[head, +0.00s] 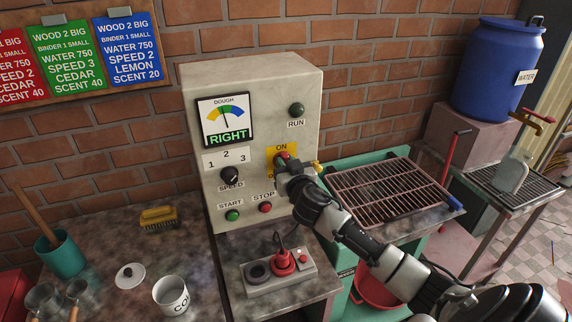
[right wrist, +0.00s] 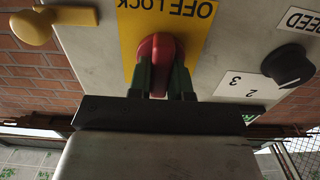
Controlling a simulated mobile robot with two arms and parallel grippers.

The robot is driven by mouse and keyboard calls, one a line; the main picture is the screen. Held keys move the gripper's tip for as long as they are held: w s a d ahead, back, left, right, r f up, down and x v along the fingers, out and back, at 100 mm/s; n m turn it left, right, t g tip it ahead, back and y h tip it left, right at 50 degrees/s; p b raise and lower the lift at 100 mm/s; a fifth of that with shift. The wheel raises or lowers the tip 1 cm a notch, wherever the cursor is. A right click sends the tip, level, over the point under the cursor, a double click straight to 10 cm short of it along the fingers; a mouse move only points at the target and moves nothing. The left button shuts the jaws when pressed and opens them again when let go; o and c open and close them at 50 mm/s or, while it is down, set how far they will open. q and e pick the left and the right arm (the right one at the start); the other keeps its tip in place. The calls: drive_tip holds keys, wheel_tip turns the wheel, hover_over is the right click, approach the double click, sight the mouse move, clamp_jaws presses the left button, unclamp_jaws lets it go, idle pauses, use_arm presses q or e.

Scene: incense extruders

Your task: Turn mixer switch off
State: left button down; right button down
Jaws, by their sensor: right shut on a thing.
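The mixer's pale control box (head: 200,85) stands against the brick wall. Its red rotary switch (head: 283,157) sits on a yellow plate marked ON at the top, just right of the speed knob. In the right wrist view, which is upside down, the red switch (right wrist: 156,52) stands roughly upright on the yellow plate (right wrist: 195,40) marked OFF LOCK. My right gripper (head: 286,168) is shut on the switch, with a dark finger on either side of it in the wrist view (right wrist: 162,78). The gripper hides part of the plate in the head view. My left gripper is out of view.
The speed knob (head: 230,176), green START button (head: 232,215) and red STOP button (head: 265,207) are on the same face. A yellow lever (right wrist: 30,25) sticks out at the box's side. A small red-knobbed unit (head: 282,262) stands below, and a grill rack (head: 390,190) is right.

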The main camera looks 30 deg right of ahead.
drive_tip(key=n, duration=0.4)
drive_tip(key=shift+a+n, duration=0.1)
drive_tip(key=shift+n, duration=0.2)
drive_tip(key=n, duration=0.4)
drive_tip(key=shift+a+f, duration=0.1)
drive_tip(key=n+p, duration=0.1)
drive_tip(key=n, duration=0.4)
drive_tip(key=shift+a+f+n+p, duration=0.15)
drive_tip(key=shift+n+p, duration=0.3)
drive_tip(key=shift+n, duration=1.65)
drive_tip(key=shift+f, duration=0.1)
drive_tip(key=c, duration=1)
unclamp_jaws()
drive_tip(key=shift+w, duration=0.1)
drive_tip(key=shift+c, duration=0.2)
